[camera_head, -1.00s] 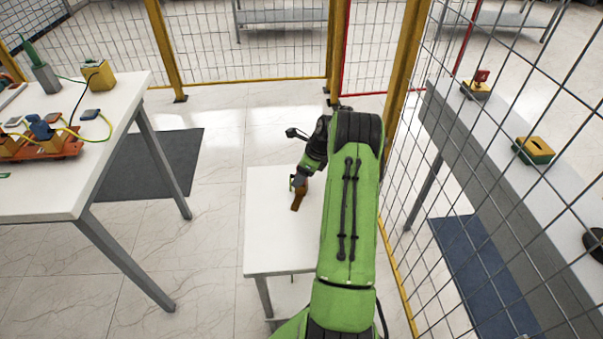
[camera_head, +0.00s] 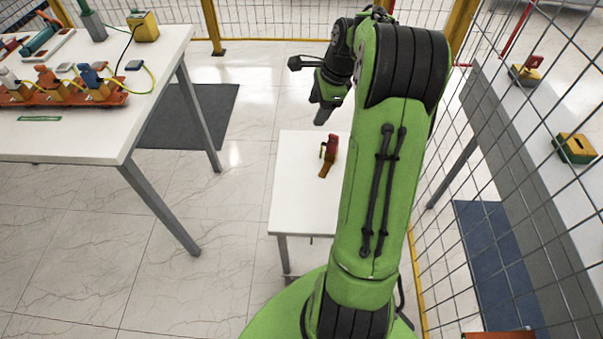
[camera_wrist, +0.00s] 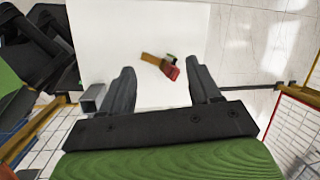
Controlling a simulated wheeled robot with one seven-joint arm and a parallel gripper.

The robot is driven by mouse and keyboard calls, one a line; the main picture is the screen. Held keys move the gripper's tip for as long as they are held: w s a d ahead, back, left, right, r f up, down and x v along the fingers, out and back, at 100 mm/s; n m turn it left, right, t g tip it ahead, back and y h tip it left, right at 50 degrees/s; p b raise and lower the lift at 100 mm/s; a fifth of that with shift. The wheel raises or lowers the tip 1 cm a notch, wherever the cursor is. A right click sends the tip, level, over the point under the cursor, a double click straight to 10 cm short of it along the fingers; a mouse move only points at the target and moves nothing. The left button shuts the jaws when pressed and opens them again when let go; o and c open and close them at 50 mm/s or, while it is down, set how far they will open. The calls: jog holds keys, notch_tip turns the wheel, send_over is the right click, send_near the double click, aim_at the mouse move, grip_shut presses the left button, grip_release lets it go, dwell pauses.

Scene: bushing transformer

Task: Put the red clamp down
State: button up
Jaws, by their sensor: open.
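The red clamp (camera_head: 329,149), with a brown-orange lower part, rests on the small white table (camera_head: 290,200). In the wrist view the clamp (camera_wrist: 166,66) lies on the white top, beyond and between my fingertips, with clear space around it. My gripper (camera_wrist: 160,84) is open and empty, its two dark fingers wide apart. In the head view my gripper (camera_head: 322,112) hangs above and behind the clamp, not touching it. The far right part of the small table is hidden by my green arm.
A larger white table (camera_head: 70,145) at left carries an orange rack (camera_head: 65,98) with coloured pieces and cables. A wire fence (camera_head: 545,200) stands close on the right, with a grey bench (camera_head: 520,110) behind it. Yellow posts stand at the back.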

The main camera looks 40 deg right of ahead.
jog(key=s+a+r+n+h, duration=0.1)
jog(key=s+a+r+n, duration=0.4)
jog(key=a, duration=0.4)
jog(key=s+a+r+n, duration=0.3)
jog(key=a+r+n, duration=0.2)
jog(key=a+n, duration=0.3)
jog(key=s+a+n+t, duration=0.1)
jog(key=s+a+n, duration=0.3)
jog(key=s, duration=0.3)
jog(key=s+a+f+n+t, duration=0.1)
jog(key=s+a+n, duration=0.3)
jog(key=s+n, duration=0.2)
jog(key=shift+s+a+f, duration=0.15)
jog(key=shift+s+f, duration=0.15)
jog(key=shift+s, duration=0.15)
notch_tip(320, 180, up, 7)
jog(key=p, duration=0.6)
jog(key=shift+p, duration=0.4)
